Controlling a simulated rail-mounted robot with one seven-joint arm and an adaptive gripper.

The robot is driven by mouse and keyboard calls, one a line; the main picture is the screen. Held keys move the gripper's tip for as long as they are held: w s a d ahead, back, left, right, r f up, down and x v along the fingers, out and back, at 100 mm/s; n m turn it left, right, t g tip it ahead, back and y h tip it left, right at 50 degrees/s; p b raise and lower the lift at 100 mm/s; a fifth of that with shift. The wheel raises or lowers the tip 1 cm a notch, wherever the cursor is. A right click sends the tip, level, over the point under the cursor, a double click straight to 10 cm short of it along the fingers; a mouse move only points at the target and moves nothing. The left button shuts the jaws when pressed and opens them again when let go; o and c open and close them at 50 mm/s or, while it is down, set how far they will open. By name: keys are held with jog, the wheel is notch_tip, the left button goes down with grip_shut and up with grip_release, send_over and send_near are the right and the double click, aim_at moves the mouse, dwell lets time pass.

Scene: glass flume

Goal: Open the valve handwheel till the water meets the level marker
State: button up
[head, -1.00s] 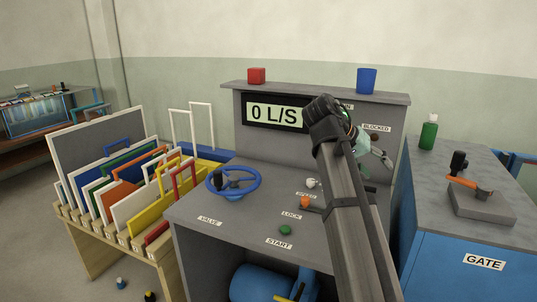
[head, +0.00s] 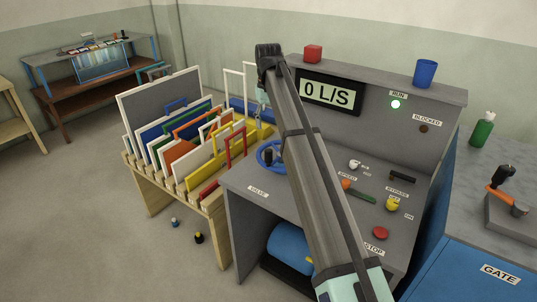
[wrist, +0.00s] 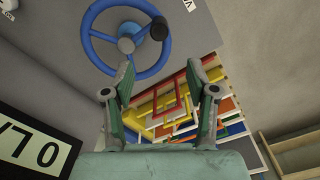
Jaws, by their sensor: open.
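The blue valve handwheel (head: 262,151) lies on the grey console's sloping top, mostly hidden behind my arm in the head view. The wrist view shows its blue ring (wrist: 92,32), silver hub and black knob. My gripper (wrist: 168,88) is open and empty, its fingers apart from the wheel in that picture. In the head view its end is mostly hidden by my arm. The flow display (head: 330,93) reads 0 L/S. The glass flume (head: 103,62) stands at the back left; its water level and level marker are too small to tell.
The RUN lamp (head: 395,104) is lit; the BLOCKED lamp (head: 423,128) is dark. A red STOP button (head: 380,232) and yellow knob (head: 392,203) are on the console. A rack of coloured frames (head: 163,190) stands close left. A red block (head: 313,54) and blue cup (head: 425,73) stand above.

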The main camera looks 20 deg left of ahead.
aim_at(268, 150)
notch_tip(268, 150, down, 15)
jog(key=p, duration=0.3)
jog(key=shift+f+p, duration=0.1)
jog(key=shift+p, duration=0.25)
grip_shut()
